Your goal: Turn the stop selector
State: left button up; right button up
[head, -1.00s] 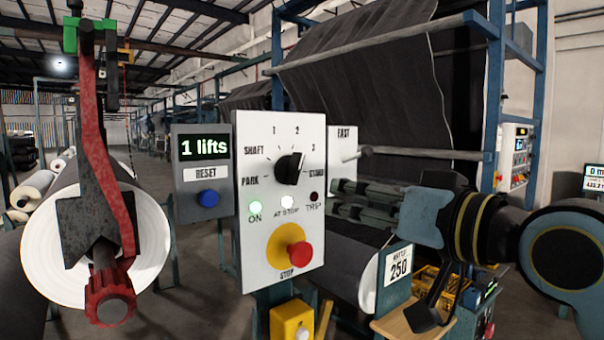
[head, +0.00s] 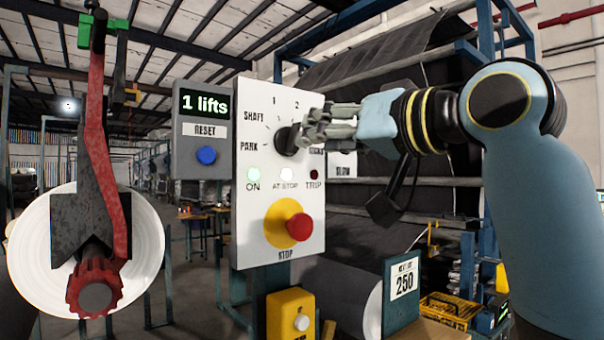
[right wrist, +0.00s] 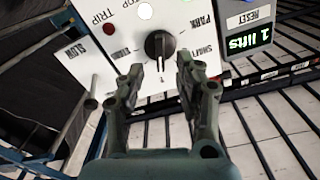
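The stop selector (head: 286,140) is a black knob on a white panel (head: 250,215), ringed by labels including SHAFT, PARK, 1 and 2. It also shows in the upside-down right wrist view (right wrist: 159,44). My right gripper (head: 308,130) is at the knob's right side in the head view. In the right wrist view the right gripper (right wrist: 160,66) has its two fingers apart, with nothing between them but the panel; the knob lies just beyond the tips. I cannot tell whether a finger touches it. The knob's exact setting is unclear. My left gripper is not in view.
A counter box (head: 204,103) reads "1 lifts". A white roll (head: 35,250) with a red-armed holder stands left.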

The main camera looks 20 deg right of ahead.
aim_at(293, 139)
pick_arm(q)
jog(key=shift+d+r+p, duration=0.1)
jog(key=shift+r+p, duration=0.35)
jog(key=shift+p, duration=0.5)
pick_arm(e)
jog(key=x, duration=0.5)
jog(key=shift+w, duration=0.2)
grip_shut()
